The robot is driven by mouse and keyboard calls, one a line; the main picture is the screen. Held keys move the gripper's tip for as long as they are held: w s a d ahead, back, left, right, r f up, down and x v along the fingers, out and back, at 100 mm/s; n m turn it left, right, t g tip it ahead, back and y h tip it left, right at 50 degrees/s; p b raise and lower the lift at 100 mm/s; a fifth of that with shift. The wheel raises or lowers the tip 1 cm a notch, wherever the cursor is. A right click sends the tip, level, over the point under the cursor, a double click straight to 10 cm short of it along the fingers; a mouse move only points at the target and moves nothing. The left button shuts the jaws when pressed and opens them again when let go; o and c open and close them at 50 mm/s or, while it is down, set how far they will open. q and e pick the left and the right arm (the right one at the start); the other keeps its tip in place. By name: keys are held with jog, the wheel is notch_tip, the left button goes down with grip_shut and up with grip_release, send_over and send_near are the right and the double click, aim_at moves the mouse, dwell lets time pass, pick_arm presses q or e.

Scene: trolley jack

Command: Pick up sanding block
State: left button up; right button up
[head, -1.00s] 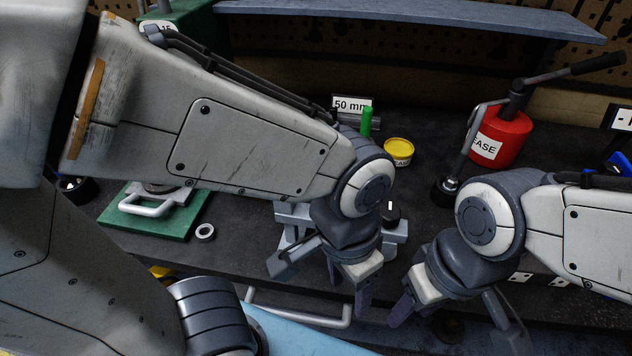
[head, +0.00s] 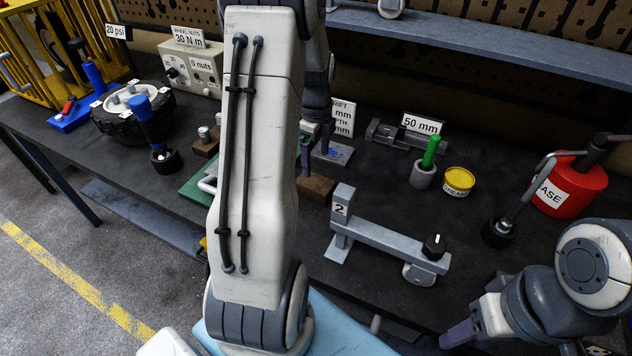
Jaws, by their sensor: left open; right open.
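A small brown block (head: 316,189), which looks like the sanding block, lies on the dark bench just right of my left arm. Its left side is partly hidden by that arm. My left gripper (head: 317,155) points down above and behind the block, with its purple fingers apart and nothing seen between them. I cannot tell how high the fingertips are above the bench. My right gripper (head: 500,342) is at the lower right by the bench's front edge, open and apparently empty. One of its fingers is largely out of view.
A grey stand marked 2 (head: 385,238) stands right of the block. A grey cup with a green stick (head: 424,174), a yellow tin (head: 458,181) and a red grease can (head: 569,187) are further right. A wheel (head: 133,112) is at left. A shelf (head: 480,42) overhangs the back.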

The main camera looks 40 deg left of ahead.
aim_at(315, 181)
pick_arm(q)
notch_tip(315, 181, down, 5)
jog(key=shift+a+r+p, duration=0.15)
jog(key=shift+p, duration=0.15)
jog(key=shift+f+p, duration=0.35)
jog(key=shift+f, duration=0.25)
notch_tip(315, 181, down, 4)
jog(key=shift+a+r+p, duration=0.1)
jog(key=shift+r+p, duration=0.15)
jog(key=shift+p, duration=0.35)
jog(key=shift+w+f, duration=0.1)
jog(key=shift+f, duration=0.3)
jog(key=c, duration=1.5)
jog(key=shift+o, duration=0.2)
notch_tip(315, 181, up, 9)
jog(key=shift+f+b, duration=0.1)
jog(key=shift+b, duration=0.85)
jog(key=shift+r, duration=0.65)
